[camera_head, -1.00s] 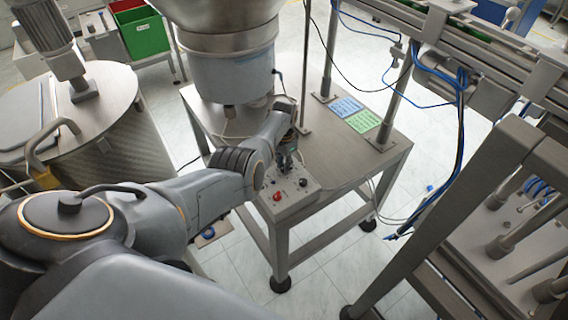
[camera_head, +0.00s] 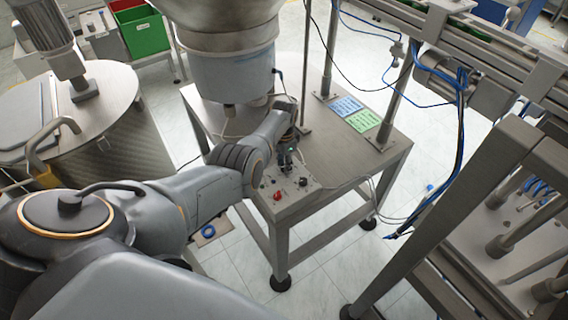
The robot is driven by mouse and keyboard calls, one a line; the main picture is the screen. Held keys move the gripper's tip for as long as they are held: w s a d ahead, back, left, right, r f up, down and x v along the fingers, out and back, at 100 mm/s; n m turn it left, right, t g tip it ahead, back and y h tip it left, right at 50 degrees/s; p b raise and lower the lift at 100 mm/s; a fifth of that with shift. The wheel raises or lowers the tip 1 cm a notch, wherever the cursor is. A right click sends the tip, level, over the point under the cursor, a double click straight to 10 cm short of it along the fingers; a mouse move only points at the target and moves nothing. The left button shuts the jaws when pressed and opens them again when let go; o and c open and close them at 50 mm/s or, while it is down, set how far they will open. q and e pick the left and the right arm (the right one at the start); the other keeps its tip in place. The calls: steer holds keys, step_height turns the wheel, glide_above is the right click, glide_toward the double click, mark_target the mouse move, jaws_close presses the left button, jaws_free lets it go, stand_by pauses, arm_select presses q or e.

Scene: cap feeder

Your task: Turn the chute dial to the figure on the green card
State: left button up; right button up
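The green card (camera_head: 363,121) lies flat on the steel table, at its right side; its figure is too small to read. The control box (camera_head: 290,196) sits at the table's front edge, with a red button (camera_head: 278,196) and a dark knob (camera_head: 303,182) on its top. My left gripper (camera_head: 287,166) points down at the back of the control box top. Its fingers are small and dark here, and I cannot tell whether they are open or shut. The chute dial is not clearly seen; the gripper and wrist cover that part of the box. My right gripper is not in view.
A blue card (camera_head: 346,105) lies beside the green one. A large hopper (camera_head: 228,70) stands over the table's back left. A thin upright rod (camera_head: 306,70) rises behind the gripper. A conveyor frame with hanging blue cables (camera_head: 460,90) fills the right.

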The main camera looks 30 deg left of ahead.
arm_select(q)
steer(key=shift+o, duration=0.5)
step_height(320, 180, up, 12)
stand_by(0.5)
steer(key=shift+f, duration=0.1)
